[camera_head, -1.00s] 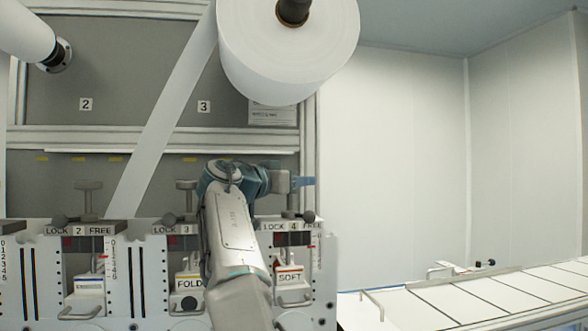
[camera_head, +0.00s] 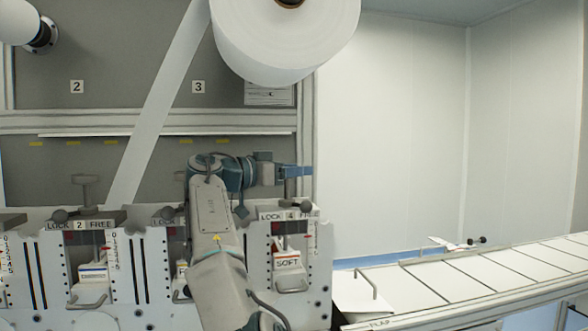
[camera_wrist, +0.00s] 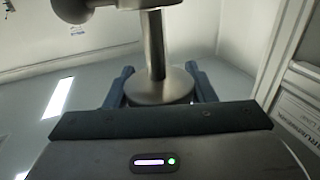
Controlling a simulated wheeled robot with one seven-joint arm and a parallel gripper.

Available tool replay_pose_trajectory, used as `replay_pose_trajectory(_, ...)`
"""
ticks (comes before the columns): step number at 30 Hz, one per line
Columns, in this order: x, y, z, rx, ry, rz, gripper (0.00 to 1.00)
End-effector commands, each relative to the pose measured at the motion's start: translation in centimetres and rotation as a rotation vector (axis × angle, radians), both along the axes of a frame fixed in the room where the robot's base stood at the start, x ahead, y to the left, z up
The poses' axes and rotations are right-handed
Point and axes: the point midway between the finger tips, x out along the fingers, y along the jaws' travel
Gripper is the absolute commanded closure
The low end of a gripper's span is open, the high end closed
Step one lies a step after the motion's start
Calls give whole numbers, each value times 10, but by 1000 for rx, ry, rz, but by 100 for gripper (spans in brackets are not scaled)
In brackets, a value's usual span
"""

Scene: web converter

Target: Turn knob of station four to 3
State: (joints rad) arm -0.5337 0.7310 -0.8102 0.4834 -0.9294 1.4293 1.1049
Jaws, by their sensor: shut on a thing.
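Station four (camera_head: 285,215) is the white unit at the right end of the row, marked LOCK 4 FREE, with a SOFT block (camera_head: 288,264) in its slot. My gripper (camera_head: 298,172) is over its top, with blue fingers around the upper part of its knob (camera_head: 291,190). In the wrist view, my gripper (camera_wrist: 160,72) is shut on the knob, whose round metal disc (camera_wrist: 160,92) and stem (camera_wrist: 154,45) sit between the fingers. The knob's number scale is mostly hidden or too small to read.
Station two (camera_head: 95,224) stands to the left with a T-shaped knob. My arm covers much of station three. A large paper roll (camera_head: 285,45) hangs above. A white conveyor (camera_head: 470,275) runs to the right. A round ball end (camera_wrist: 72,10) shows near the knob in the wrist view.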

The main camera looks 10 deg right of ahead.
Motion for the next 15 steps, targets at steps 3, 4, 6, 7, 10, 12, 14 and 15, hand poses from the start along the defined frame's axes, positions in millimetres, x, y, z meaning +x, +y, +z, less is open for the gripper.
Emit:
replay_pose_trajectory(3, 0, 0, -2, 1, 3, -1, 73)
replay_pose_trajectory(4, 0, 0, -2, 1, 3, -1, 73)
replay_pose_trajectory(6, 0, 0, -1, 1, 3, 0, 31)
replay_pose_trajectory(7, 0, 0, -1, 1, 3, 0, 29)
replay_pose_trajectory(10, 0, 0, -1, 1, 1, 0, 29)
replay_pose_trajectory(12, 0, 0, -1, 1, 1, 1, 29)
replay_pose_trajectory(14, 0, 0, 0, 1, 1, 1, 29)
replay_pose_trajectory(15, 0, 0, 0, 1, 1, 1, 29)
